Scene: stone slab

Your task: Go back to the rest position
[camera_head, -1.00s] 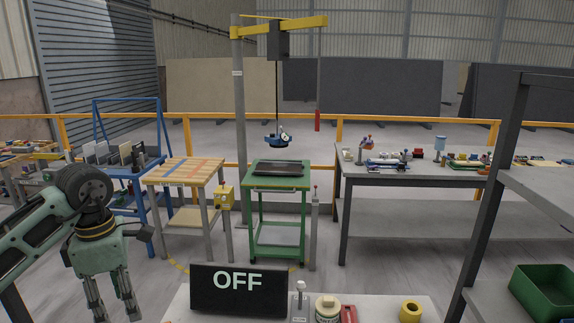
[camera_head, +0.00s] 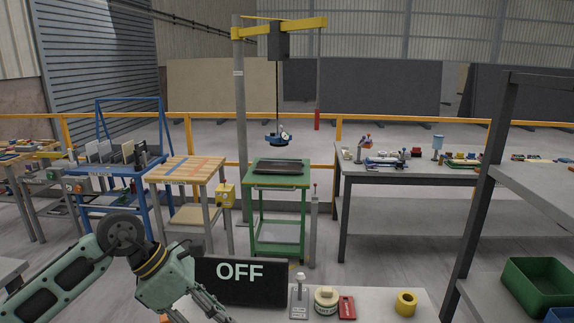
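My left arm comes in from the lower left, and its pale green gripper (camera_head: 205,310) points down and to the right at the bottom edge. Its fingers look spread apart with nothing seen between them; their tips are cut off or hard to make out. The gripper is in front of the left end of the black OFF sign (camera_head: 240,283) and hides part of it. My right gripper is not in view.
A green cart (camera_head: 250,210) stands beyond. A dark-framed shelf (camera_head: 480,200) stands close at right.

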